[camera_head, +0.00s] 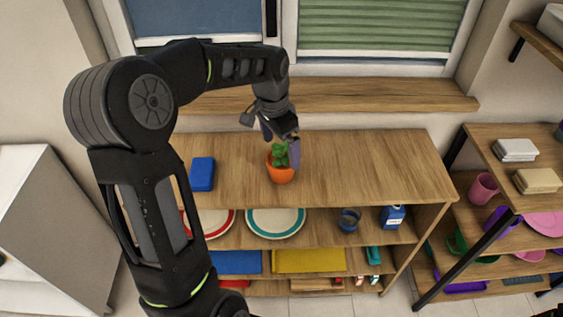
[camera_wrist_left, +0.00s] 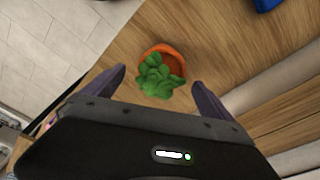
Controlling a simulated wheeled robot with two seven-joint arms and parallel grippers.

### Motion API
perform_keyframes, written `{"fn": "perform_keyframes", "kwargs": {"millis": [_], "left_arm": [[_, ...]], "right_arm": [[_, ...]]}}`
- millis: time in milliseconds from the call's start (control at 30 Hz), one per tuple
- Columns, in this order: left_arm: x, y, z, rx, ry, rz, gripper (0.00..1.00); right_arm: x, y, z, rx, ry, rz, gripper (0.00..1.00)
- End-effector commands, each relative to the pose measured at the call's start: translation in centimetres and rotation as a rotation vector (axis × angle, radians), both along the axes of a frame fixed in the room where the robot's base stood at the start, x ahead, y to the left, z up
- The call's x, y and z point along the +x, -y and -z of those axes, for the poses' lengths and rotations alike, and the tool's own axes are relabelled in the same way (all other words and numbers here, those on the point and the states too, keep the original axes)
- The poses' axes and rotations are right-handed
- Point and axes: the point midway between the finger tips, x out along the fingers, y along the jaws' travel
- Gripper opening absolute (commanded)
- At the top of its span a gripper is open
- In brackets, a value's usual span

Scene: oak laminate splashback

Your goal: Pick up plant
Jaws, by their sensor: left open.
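The plant (camera_head: 280,168) is a small green plant in an orange pot, upright on the top of the wooden shelf unit (camera_head: 370,165). My left gripper (camera_head: 281,150) is over the plant, with its fingers pointing down around the level of the leaves. In the left wrist view, the plant (camera_wrist_left: 158,76) lies ahead of and between the two spread fingertips of my left gripper (camera_wrist_left: 157,80). The gripper is open and I see no grip on the pot. My right gripper is not in view.
A blue box-like object (camera_head: 202,174) stands left of the plant on the same top. Plates (camera_head: 276,222), a dark cup (camera_head: 349,219) and a blue carton (camera_head: 393,217) sit on the shelf below. A window ledge (camera_head: 350,95) runs behind. The top's right side is clear.

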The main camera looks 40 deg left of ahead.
Motion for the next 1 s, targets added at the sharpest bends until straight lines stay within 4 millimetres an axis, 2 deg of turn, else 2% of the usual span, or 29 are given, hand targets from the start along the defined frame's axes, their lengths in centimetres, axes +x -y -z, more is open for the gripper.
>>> {"fn": "perform_keyframes", "kwargs": {"millis": [133, 433, 1000], "left_arm": [[0.0, 0.0, 0.9, -0.001, -0.003, 0.000, 0.97], [0.5, 0.0, 4.9, -0.001, -0.003, 0.000, 0.97], [0.5, -0.1, 5.2, 0.000, 0.000, 0.000, 0.97]], "right_arm": [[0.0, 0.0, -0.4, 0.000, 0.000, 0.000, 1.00], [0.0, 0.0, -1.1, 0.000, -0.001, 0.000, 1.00], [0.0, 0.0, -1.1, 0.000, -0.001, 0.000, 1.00]]}}
